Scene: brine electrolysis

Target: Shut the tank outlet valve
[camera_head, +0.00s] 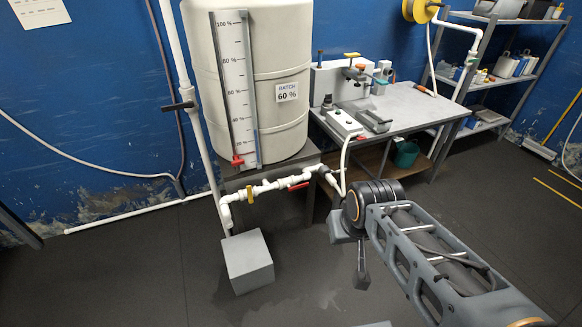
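The large cream tank (268,75) stands on a grey stand, with a scale strip and a "BATCH 60 %" label on its side. A white pipe (268,187) runs in front of the stand below the tank. It carries a valve with a red lever (298,186) and a yellow-handled fitting (250,195). The red lever lies roughly along the pipe. No label shows which is the outlet valve. My gripper (361,272) points down to the right of the pipe, apart from the valves. Its fingers look dark and close together, and their opening is unclear.
A grey block (247,261) sits on the floor below the pipe's left end. A workbench (410,105) with tools stands behind my arm, and a shelf rack (500,60) is at the right.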

